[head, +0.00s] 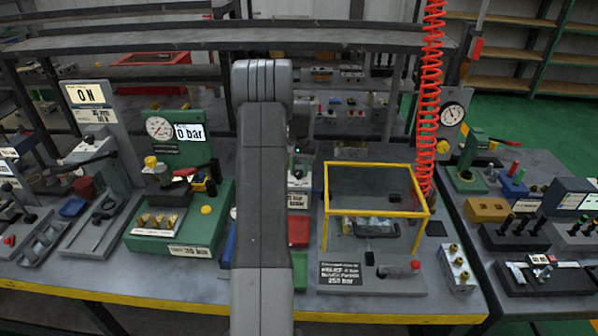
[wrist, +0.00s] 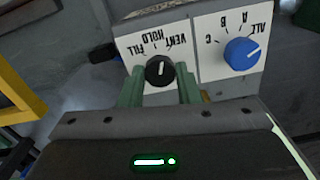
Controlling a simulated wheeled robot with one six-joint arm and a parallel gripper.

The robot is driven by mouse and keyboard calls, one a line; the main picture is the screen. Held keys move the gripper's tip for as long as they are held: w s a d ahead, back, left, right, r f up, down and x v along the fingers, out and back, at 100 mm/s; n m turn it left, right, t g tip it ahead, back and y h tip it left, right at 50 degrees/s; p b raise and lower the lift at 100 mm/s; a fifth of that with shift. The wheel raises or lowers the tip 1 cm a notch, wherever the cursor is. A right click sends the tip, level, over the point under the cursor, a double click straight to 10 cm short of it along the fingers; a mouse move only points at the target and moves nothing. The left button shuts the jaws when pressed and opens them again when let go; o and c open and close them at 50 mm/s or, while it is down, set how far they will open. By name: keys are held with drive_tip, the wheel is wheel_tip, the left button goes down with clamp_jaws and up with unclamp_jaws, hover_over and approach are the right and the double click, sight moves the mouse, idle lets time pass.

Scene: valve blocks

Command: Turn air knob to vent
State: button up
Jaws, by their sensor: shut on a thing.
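The air knob (wrist: 159,71) is small, round and black with a white pointer line. It sits on a white panel (wrist: 130,68) with the labels FILL, HOLD and VENT, which appear upside down in the wrist view. Its line points nearly straight up in the picture, leaning slightly right, near HOLD and VENT; I cannot tell the exact mark. My gripper (wrist: 159,78) has its green fingers on either side of the knob, shut on it. In the head view my own arm hides the gripper and the knob.
A blue knob (wrist: 242,54) with the labels ALL, A, B and C stands just right of the air knob. A yellow frame (head: 376,213) and a green valve block (head: 205,230) flank my arm on the bench. A red coiled hose (head: 427,100) hangs at right.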

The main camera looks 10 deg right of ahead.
sight(299, 172)
drive_tip(key=shift+r+m+b, duration=0.1)
drive_tip(key=shift+m+b, duration=0.4)
drive_tip(key=shift+m, duration=1.8)
drive_tip(key=o, duration=1)
wheel_tip(299, 172, up, 14)
drive_tip(key=shift+f+b, duration=0.1)
drive_tip(key=shift+b, duration=0.65)
drive_tip(key=shift+f, duration=0.15)
wheel_tip(299, 172, down, 14)
drive_tip(key=shift+r+p, duration=0.15)
drive_tip(key=shift+p, duration=0.6)
